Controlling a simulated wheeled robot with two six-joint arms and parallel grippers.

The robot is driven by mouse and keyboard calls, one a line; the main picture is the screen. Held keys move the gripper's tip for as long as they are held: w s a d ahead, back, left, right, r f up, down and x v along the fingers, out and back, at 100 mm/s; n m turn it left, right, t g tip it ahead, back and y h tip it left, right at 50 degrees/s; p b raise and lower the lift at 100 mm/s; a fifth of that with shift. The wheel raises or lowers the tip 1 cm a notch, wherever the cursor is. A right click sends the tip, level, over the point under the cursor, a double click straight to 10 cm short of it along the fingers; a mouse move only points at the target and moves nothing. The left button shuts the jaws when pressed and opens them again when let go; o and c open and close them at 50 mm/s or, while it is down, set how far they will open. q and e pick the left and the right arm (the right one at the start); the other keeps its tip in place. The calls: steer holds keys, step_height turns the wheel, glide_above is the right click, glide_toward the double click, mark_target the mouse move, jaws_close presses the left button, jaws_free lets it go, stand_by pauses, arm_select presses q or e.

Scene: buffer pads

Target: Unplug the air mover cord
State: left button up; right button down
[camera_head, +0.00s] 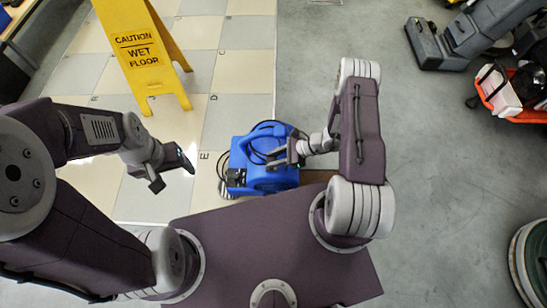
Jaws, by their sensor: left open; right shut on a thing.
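The blue air mover (243,157) stands on the floor just beyond my base, at the middle of the head view. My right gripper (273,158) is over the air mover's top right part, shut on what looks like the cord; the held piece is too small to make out. My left gripper (174,175) is open and empty, to the left of the air mover and apart from it. The plug and outlet cannot be made out.
A yellow wet floor sign (143,60) stands at the upper left on the tiles. A grey floor machine (455,45) and an orange-red cart (515,95) are at the upper right. A green round machine (535,262) is at the right edge. The grey floor between is clear.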

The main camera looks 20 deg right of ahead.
steer(key=shift+f+b, duration=1.25)
steer(key=shift+f, duration=0.55)
steer(key=shift+r+p, duration=0.1)
steer(key=shift+p, duration=0.2)
stand_by(0.3)
steer(key=shift+f+b, duration=0.45)
steer(key=shift+f, duration=0.1)
steer(key=c, duration=0.9)
jaws_free()
steer(key=shift+c, duration=0.2)
steer(key=p+v, duration=0.4)
steer(key=v, duration=0.5)
